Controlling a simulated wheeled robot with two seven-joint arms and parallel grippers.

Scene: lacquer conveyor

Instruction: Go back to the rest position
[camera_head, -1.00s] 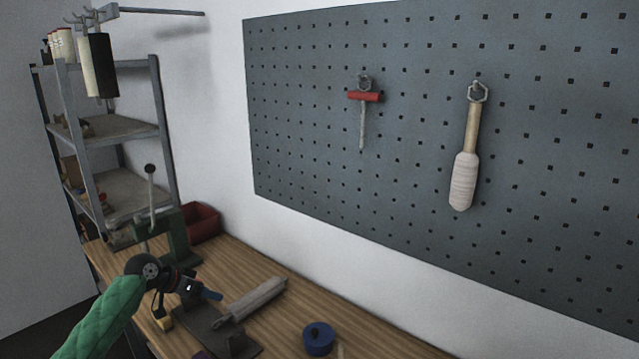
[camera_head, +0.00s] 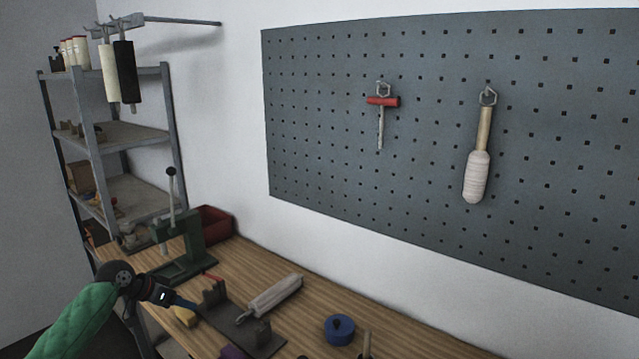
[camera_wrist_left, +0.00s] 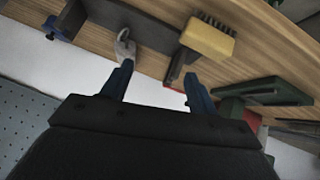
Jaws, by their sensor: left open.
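My left gripper (camera_head: 186,302) is at the lower left of the head view, by the near edge of the wooden bench (camera_head: 310,315). In the left wrist view its two blue fingers (camera_wrist_left: 158,85) are spread apart with nothing held between them. My left arm has a green padded sleeve. My right gripper is in neither view.
On the bench are a green press (camera_head: 185,240), a red bin (camera_head: 215,222), a dark rack (camera_head: 255,335), a grey-white roller (camera_head: 275,297) and a blue lidded pot (camera_head: 339,329). A yellow brush (camera_wrist_left: 208,38) lies near my left gripper. A pegboard (camera_head: 330,120) and a shelf (camera_head: 120,135) stand behind.

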